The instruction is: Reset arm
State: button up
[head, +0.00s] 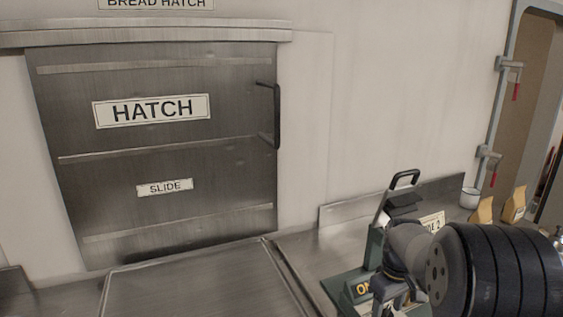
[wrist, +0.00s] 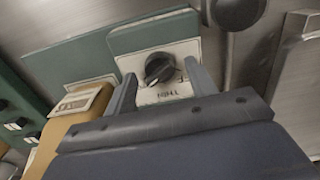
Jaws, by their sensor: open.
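My gripper (head: 395,296) is low at the right in the head view, in front of a green machine (head: 345,283) with a black-handled lever. In the wrist view my gripper (wrist: 161,78) is open, with one grey finger on each side of a black knob (wrist: 158,68). The knob sits on a white plate (wrist: 180,88) with lettering on a green panel (wrist: 128,40). I see nothing held between the fingers. I cannot tell how far the fingertips are from the knob or whether they touch the plate.
A closed metal hatch (head: 160,180) with a dark handle (head: 276,115) fills the left. A bare steel counter (head: 200,285) lies below it. Tan bags (head: 483,210) and a white cup (head: 470,198) stand at the right, near an open doorway (head: 535,90).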

jog(key=n+b, duration=0.1)
jog(key=n, duration=0.4)
jog(key=shift+f+n, duration=0.1)
jog(key=shift+n, duration=0.2)
jog(key=n+b, duration=0.1)
jog(key=n, duration=0.3)
jog(key=shift+n+b, duration=0.4)
jog(key=shift+s, duration=0.1)
